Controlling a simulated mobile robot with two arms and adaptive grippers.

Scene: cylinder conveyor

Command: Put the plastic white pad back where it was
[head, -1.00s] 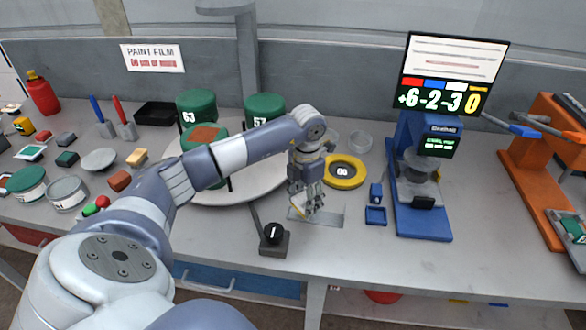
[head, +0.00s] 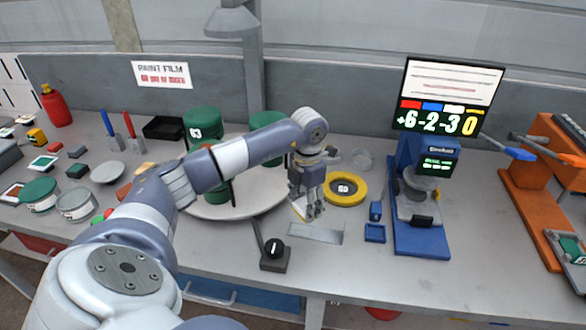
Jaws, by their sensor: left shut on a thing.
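My left gripper (head: 314,214) hangs fingers-down just behind and above a flat grey rectangular plate or recess (head: 315,233) in the bench top. It is shut on a small pale cream-white piece, which I take to be the white pad (head: 298,207). The pad shows at the left side of the fingers, and the rest of it is hidden by them. It appears to be clear of the bench, but the exact height is hard to tell. My right gripper is not in view.
A white round turntable (head: 282,196) with green cylinders (head: 203,124) stands behind my left arm. A yellow ring (head: 360,190) lies right of the gripper, and a blue measuring stand (head: 422,242) is farther right. A black knob box (head: 273,262) sits in front.

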